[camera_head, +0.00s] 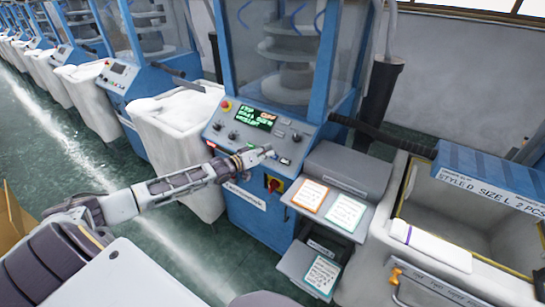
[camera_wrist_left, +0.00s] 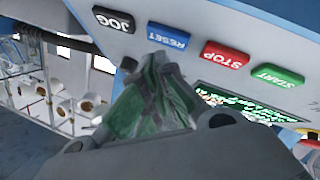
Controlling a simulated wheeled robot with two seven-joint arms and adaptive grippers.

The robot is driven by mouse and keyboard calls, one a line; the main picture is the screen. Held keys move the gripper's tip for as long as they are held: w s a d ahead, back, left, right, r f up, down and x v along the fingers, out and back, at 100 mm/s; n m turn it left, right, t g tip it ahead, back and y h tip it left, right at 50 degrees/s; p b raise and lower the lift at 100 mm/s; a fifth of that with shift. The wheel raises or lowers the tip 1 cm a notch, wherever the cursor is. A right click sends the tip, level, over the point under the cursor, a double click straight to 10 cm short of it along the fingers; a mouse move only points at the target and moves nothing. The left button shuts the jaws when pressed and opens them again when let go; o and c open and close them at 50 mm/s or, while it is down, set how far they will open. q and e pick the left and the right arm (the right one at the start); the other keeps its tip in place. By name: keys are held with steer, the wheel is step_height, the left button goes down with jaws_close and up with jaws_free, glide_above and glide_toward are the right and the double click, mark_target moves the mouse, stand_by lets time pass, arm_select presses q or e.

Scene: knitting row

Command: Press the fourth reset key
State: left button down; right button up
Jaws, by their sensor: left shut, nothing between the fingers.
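The blue reset key (camera_wrist_left: 168,36) is on the light control panel (camera_wrist_left: 230,22), seen inverted in the left wrist view between the black JOG key (camera_wrist_left: 113,20) and the red STOP key (camera_wrist_left: 226,58). My left gripper (camera_wrist_left: 160,62) is shut and empty, its tips just below the reset key in that picture; I cannot tell whether they touch the panel. In the head view the left gripper (camera_head: 268,152) is at the lower part of the panel (camera_head: 217,127) of the nearest blue machine, hiding some keys. My right gripper is not in view.
The green START key (camera_wrist_left: 277,76) and the lit display (camera_head: 255,118) are close by. A grey box with cards (camera_head: 345,168) and a bin (camera_head: 440,245) stand to the right. White bins (camera_head: 175,110) and more machines (camera_head: 140,75) line the left.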

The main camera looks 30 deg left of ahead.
arm_select(q)
steer(key=shift+w+f+b, duration=0.5)
steer(key=shift+f+b, duration=0.15)
stand_by(1.4)
steer(key=shift+s+r, duration=0.1)
steer(key=shift+s+r+p, duration=0.4)
steer(key=shift+r+p, duration=0.15)
steer(key=shift+p, duration=0.7)
steer(key=s+r+p, duration=0.1)
steer(key=r+p, duration=0.1)
steer(key=p, duration=0.1)
steer(key=s+r+p, duration=0.2)
steer(key=p, duration=0.2)
steer(key=shift+a, duration=0.1)
stand_by(0.7)
stand_by(0.9)
